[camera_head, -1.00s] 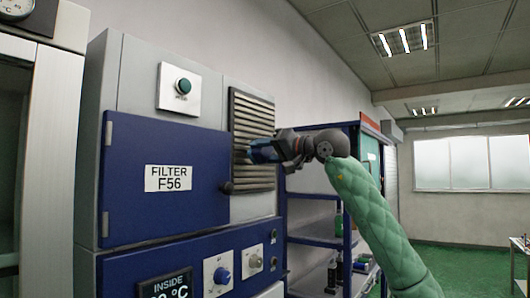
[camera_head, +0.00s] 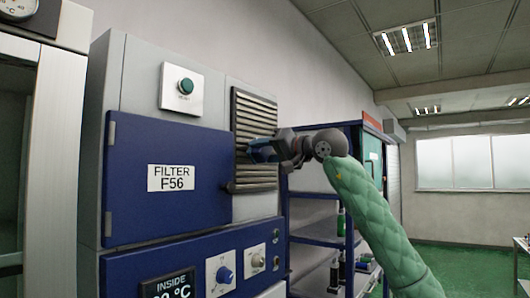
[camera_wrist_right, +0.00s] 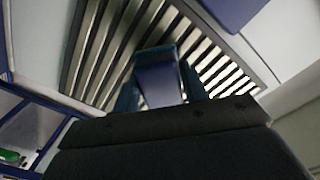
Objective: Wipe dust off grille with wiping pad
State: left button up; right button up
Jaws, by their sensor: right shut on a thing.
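The grille (camera_head: 255,112) is a tall panel of horizontal slats on the upper right of the cabinet front. It fills much of the wrist view (camera_wrist_right: 98,45) as slanted slats with pale gaps. My right gripper (camera_head: 254,150) is at the grille's mid-height, coming from the right. It is shut on a blue block, which I take as the wiping pad (camera_wrist_right: 157,82), held between its two teal fingers. The pad is in front of the slats; whether it touches them is unclear. I cannot make out dust clearly. My left gripper is not in view.
The grey cabinet has a blue door (camera_head: 165,180) labelled FILTER F56, a green button (camera_head: 185,87) and knobs (camera_head: 224,273) below. A dark handle (camera_head: 232,187) protrudes near the grille's lower left. A blue shelf unit (camera_head: 318,233) with bottles stands to the right, behind my arm.

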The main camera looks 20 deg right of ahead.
jog(key=shift+w+a, duration=0.25)
jog(key=shift+w, duration=0.05)
jog(key=shift+d, duration=0.1)
